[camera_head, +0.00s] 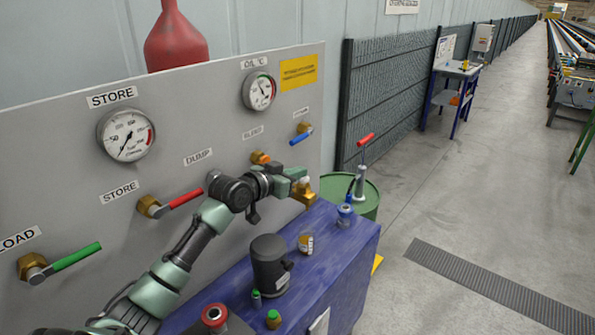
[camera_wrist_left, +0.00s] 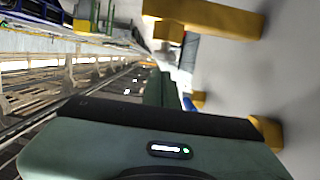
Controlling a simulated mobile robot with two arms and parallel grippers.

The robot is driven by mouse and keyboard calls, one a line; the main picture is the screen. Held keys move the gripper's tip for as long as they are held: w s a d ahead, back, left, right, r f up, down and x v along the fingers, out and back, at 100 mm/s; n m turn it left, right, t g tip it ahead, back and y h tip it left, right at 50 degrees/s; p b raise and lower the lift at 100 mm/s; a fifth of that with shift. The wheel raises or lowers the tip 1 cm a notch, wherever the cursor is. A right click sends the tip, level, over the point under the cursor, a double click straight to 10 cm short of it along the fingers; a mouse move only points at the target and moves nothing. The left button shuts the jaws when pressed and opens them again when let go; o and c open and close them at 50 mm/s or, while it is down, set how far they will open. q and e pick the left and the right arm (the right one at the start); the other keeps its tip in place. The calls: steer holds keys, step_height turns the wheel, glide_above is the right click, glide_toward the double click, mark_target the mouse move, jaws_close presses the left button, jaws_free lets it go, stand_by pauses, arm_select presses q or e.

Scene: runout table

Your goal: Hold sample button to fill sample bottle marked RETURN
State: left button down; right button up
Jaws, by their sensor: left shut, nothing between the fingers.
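In the head view my left gripper (camera_head: 298,177) is shut and empty, at a brass fitting (camera_head: 304,195) on the right part of the grey panel. Its fingers hide part of the fitting, and I cannot tell whether they touch it. No sample button can be made out clearly. A small bottle with a yellowish label (camera_head: 306,241) stands on the blue cabinet below; its marking is unreadable. A blue bottle-like item (camera_head: 345,214) stands farther right. In the left wrist view the narrow shut fingers (camera_wrist_left: 161,88) point toward brass parts (camera_wrist_left: 207,18). My right gripper is not in view.
The grey panel (camera_head: 75,165) carries gauges, a red-handled valve (camera_head: 180,199), a green-handled valve (camera_head: 65,259) and a blue-handled valve (camera_head: 302,135). A dark container (camera_head: 270,264) stands on the blue cabinet (camera_head: 338,265). A green drum (camera_head: 368,199) stands behind. The floor right is open.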

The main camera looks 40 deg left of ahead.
arm_select(q)
steer(key=shift+s+f, duration=0.15)
steer(key=shift+f, duration=0.25)
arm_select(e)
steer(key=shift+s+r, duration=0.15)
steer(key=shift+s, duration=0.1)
arm_select(q)
steer(key=shift+f, duration=0.15)
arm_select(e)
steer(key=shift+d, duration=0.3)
